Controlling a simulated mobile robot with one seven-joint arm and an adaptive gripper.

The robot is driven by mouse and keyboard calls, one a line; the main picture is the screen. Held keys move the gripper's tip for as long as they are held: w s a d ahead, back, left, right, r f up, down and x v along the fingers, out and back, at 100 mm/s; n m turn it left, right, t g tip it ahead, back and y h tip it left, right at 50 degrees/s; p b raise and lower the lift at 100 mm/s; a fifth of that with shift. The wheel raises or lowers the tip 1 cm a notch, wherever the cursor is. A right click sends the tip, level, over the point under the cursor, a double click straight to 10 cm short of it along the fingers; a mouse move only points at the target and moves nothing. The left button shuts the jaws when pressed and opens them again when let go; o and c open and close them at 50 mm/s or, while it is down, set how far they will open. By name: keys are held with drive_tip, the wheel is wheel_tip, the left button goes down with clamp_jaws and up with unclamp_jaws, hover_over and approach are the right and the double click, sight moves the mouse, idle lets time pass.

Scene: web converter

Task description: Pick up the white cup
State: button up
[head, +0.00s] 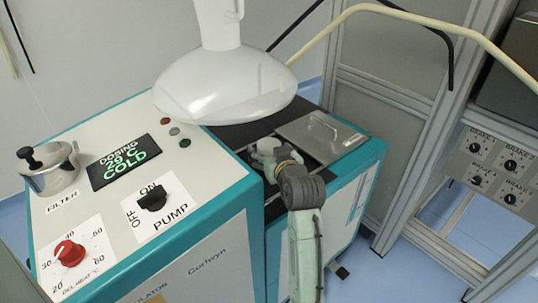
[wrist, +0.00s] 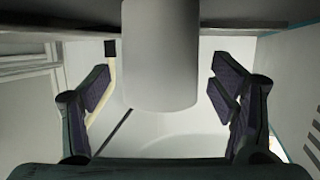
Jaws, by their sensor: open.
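A plain pale grey-white cylinder, which looks like the white cup (wrist: 160,55), is at the top centre of the wrist view. Its upper end is cut off by the frame. My gripper (wrist: 161,66) is open, with one dark finger on each side of the cylinder and a visible gap on both sides. I cannot tell how far along the fingers it sits. In the head view my arm reaches to the dark opening in the machine top. The gripper's fingers and the cup cannot be made out clearly there.
A large white hood (head: 225,85) hangs over the machine. A metal lid (head: 322,135) lies beside the opening. A control panel with a black pump knob (head: 152,197), red dial (head: 69,253) and metal filter pot (head: 49,170) is at left. A cream hose (head: 400,14) crosses the upper right.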

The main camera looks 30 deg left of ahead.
drive_tip(key=shift+w+a+f, duration=0.2)
drive_tip(key=shift+w+a, duration=0.2)
drive_tip(key=shift+a, duration=0.05)
drive_tip(key=shift+c, duration=0.5)
drive_tip(key=c, duration=1.1)
